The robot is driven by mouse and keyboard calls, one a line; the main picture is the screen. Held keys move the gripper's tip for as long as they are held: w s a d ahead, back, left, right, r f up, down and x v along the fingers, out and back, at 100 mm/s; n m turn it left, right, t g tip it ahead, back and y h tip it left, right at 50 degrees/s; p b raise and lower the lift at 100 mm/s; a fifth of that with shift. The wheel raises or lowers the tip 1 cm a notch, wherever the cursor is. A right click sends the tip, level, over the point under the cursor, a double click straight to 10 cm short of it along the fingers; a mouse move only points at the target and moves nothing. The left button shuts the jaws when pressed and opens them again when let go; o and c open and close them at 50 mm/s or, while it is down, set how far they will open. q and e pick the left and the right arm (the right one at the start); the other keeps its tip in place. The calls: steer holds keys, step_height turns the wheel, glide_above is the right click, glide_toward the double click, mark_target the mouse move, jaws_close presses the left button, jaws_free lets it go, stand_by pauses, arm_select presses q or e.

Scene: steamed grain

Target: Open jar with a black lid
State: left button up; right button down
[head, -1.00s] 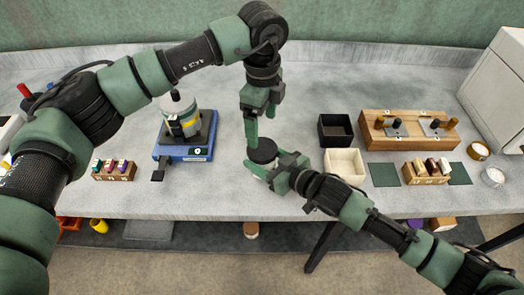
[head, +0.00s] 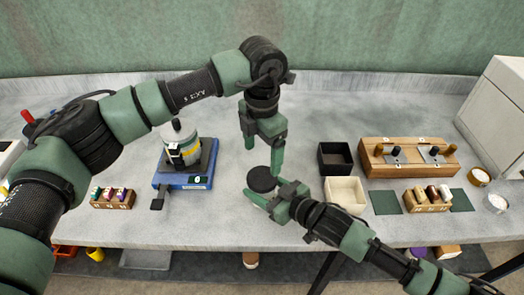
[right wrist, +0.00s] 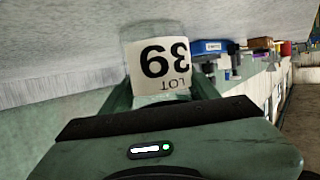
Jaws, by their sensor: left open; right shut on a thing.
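The jar's round black lid (head: 262,179) shows from above in the head view, near the middle of the table. Its body is mostly hidden there; in the right wrist view the jar (right wrist: 160,66) has a pale label reading "LOT" and "39", appearing upside down. My right gripper (head: 260,194) is shut on the jar's body, reaching in from the lower right. My left gripper (head: 264,158) points down above the lid, open and empty, its two fingers spread apart.
A blue scale (head: 185,184) bearing a white bottle (head: 183,145) stands to the left. A black tray (head: 335,158), a cream tray (head: 345,193) and a wooden rack (head: 405,155) stand to the right. The table around the jar is clear.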

mark_target(262, 177)
arm_select(q)
steer(key=m, duration=0.4)
steer(key=shift+m, duration=0.3)
steer(key=m, duration=0.4)
steer(key=shift+m, duration=0.3)
steer(key=m, duration=2)
steer(key=shift+f+m, duration=0.4)
steer(key=shift+f, duration=3.6)
